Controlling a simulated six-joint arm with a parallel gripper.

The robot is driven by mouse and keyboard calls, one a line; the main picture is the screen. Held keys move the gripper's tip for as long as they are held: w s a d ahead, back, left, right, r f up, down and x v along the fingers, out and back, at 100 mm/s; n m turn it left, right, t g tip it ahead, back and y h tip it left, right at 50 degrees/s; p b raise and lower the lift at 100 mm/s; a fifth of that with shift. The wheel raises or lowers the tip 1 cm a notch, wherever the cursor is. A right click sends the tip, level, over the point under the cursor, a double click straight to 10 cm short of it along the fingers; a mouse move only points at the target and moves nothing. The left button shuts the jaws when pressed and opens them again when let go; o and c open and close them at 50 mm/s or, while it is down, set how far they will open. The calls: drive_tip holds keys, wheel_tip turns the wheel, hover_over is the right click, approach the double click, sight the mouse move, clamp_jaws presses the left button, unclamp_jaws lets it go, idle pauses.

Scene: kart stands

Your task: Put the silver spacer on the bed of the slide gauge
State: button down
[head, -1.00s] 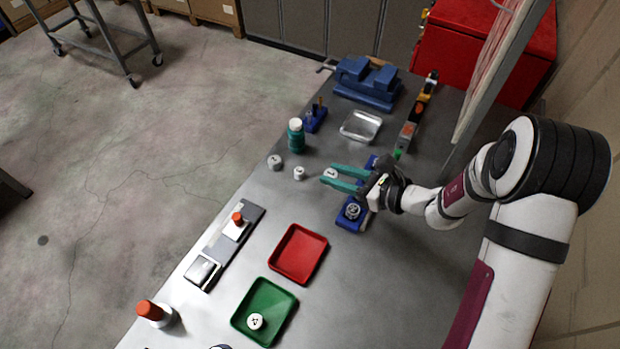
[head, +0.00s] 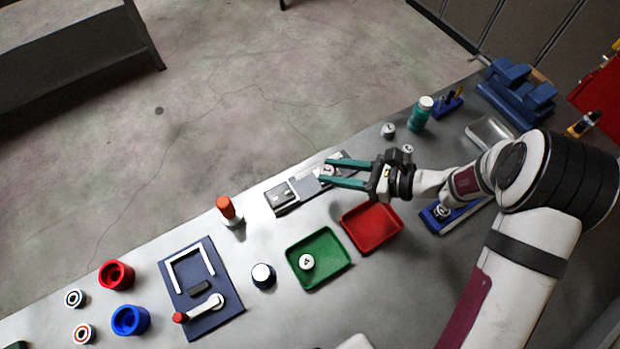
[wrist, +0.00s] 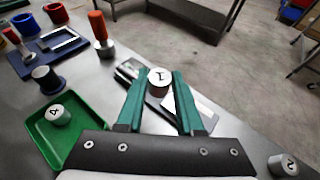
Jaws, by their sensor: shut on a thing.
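My gripper (head: 327,173) has its green fingers shut on a silver spacer (head: 329,170). In the wrist view, the spacer (wrist: 159,78) sits between the fingertips with its marked top, seemingly a 1, facing up. The slide gauge (head: 305,183) is a long grey strip near the far table edge, with a dark square block at its left end. In the head view, the spacer and fingers overlap the gauge's middle and right part. The wrist view shows the gauge's pale plate (wrist: 188,106) behind the right finger. The fingers hide part of the bed, and the spacer's height above it is unclear.
A green tray (head: 293,254) holding a numbered spacer and a red tray (head: 371,246) lie nearer me. An orange-handled stamp-like tool (head: 229,212) stands left of the gauge. Two loose spacers (head: 388,130) (head: 407,149) and a teal bottle (head: 420,114) are to the right.

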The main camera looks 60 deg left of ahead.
sight(312, 187)
drive_tip(key=x, duration=0.3)
drive_tip(key=f+x, duration=0.1)
drive_tip(key=x, duration=0.2)
drive_tip(key=shift+d, duration=0.3)
wheel_tip(312, 187, down, 3)
drive_tip(key=shift+f, duration=0.35)
drive_tip(key=c, duration=0.8)
unclamp_jaws()
drive_tip(key=shift+f, duration=0.15)
drive_tip(key=shift+c, duration=0.2)
